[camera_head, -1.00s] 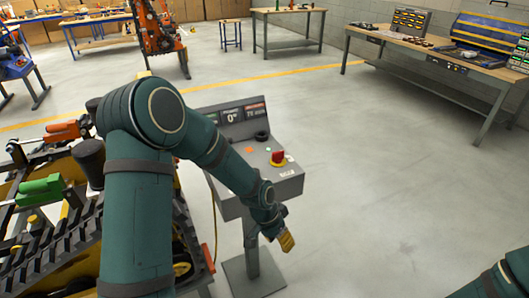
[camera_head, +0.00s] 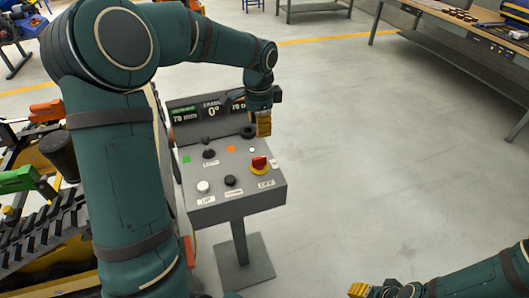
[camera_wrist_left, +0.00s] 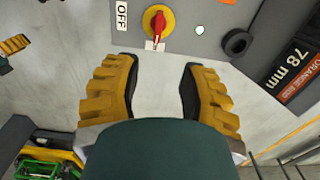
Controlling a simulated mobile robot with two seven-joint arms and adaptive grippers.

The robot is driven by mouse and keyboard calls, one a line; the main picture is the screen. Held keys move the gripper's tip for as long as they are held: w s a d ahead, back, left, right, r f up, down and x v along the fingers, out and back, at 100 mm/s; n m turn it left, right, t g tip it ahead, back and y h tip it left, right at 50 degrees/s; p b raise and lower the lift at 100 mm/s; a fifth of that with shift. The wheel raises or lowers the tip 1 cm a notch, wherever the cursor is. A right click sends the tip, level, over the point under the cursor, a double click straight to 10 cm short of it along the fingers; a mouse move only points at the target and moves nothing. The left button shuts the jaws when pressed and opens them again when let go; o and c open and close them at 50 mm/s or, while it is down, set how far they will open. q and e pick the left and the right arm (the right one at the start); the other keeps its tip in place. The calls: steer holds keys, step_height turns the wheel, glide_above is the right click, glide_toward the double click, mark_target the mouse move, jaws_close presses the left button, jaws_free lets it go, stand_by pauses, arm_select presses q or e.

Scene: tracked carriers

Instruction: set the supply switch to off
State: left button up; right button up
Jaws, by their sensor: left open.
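The supply switch is a red rotary handle (camera_head: 259,163) on a yellow disc at the right side of the grey console (camera_head: 215,172). In the left wrist view the red handle (camera_wrist_left: 158,22) points towards a white label (camera_wrist_left: 155,46) rather than the OFF label (camera_wrist_left: 122,14) beside it. My left gripper (camera_head: 264,127) hangs above the console's back right part, apart from the switch. In the wrist view its yellow fingers (camera_wrist_left: 158,78) are spread, with nothing between them. My right gripper (camera_head: 373,290) is at the bottom edge, far from the console; its opening is unclear.
The console also carries a white button (camera_head: 203,187), black knobs (camera_head: 230,180) and a black ring (camera_head: 248,132). A tracked machine (camera_head: 40,225) stands at the left. A workbench (camera_head: 450,30) is at the back right. The floor right of the console is free.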

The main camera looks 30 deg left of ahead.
mark_target(259, 157)
arm_select(q)
steer(key=f, duration=0.4)
steer(key=f+b, duration=0.1)
steer(key=f, duration=0.2)
steer(key=f+b, duration=0.1)
steer(key=f, duration=0.3)
steer(key=shift+s+f, duration=0.3)
steer(key=shift+f, duration=0.65)
arm_select(e)
steer(key=shift+s+f, duration=0.3)
steer(key=shift+f, duration=0.3)
steer(key=shift+s+f, duration=0.3)
steer(key=shift+f, duration=0.25)
arm_select(q)
steer(key=shift+o, duration=0.2)
jaws_close()
